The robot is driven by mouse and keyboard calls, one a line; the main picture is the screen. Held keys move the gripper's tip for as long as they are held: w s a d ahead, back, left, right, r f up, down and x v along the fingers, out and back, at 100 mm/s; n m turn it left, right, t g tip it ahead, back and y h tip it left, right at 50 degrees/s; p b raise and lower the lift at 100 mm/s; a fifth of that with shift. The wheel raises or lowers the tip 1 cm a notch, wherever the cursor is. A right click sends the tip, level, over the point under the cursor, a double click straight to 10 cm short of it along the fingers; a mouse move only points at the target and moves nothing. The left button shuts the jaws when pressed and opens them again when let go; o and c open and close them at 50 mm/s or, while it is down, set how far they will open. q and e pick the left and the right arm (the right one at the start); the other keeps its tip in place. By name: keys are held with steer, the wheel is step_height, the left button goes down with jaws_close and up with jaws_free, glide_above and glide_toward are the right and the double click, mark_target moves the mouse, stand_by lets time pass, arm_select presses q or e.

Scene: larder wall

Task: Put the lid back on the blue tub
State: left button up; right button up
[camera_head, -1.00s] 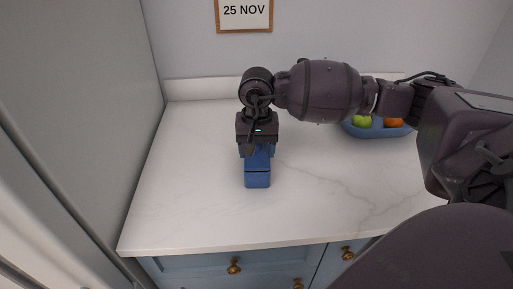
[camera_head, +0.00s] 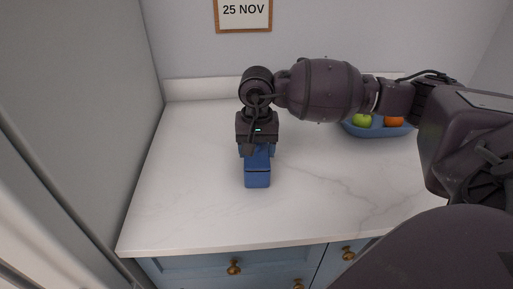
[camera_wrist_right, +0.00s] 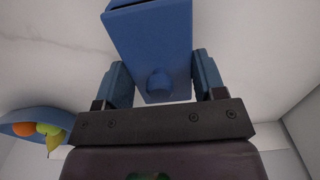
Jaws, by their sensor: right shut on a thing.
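The blue tub (camera_head: 257,181) stands upright on the white counter near the middle of the head view. The blue lid (camera_head: 257,161) is directly over it, with a thin dark line between lid and tub at the front. I cannot tell whether the lid touches the rim. My right gripper (camera_head: 257,151) points down, with its blue fingers on either side of the lid, shut on it. In the right wrist view the lid (camera_wrist_right: 150,45) is between the fingers, its round knob (camera_wrist_right: 159,84) facing the palm. A dark slit shows at the top edge. My left gripper is not in view.
A blue bowl (camera_head: 375,131) with green and orange fruit stands at the back right, behind my right arm. A tall grey panel (camera_head: 80,110) borders the counter (camera_head: 190,190) on the left. The counter around the tub is clear. Blue drawers (camera_head: 200,268) are below the front edge.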

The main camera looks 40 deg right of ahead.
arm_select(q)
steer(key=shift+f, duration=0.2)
arm_select(e)
steer(key=shift+s+f, duration=0.2)
steer(key=shift+f, duration=0.35)
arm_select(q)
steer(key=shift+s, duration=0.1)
arm_select(e)
steer(key=o, duration=1)
steer(key=shift+c, duration=0.2)
steer(key=shift+w, duration=0.2)
steer(key=shift+o, duration=0.7)
steer(key=shift+r, duration=0.15)
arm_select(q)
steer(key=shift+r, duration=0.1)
arm_select(e)
steer(key=shift+r, duration=0.1)
steer(key=shift+r, duration=0.15)
steer(key=shift+r+p, duration=1.1)
steer(key=shift+r, duration=2.35)
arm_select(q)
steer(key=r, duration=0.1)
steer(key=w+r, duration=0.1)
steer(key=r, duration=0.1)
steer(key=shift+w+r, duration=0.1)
arm_select(e)
steer(key=shift+f, duration=0.1)
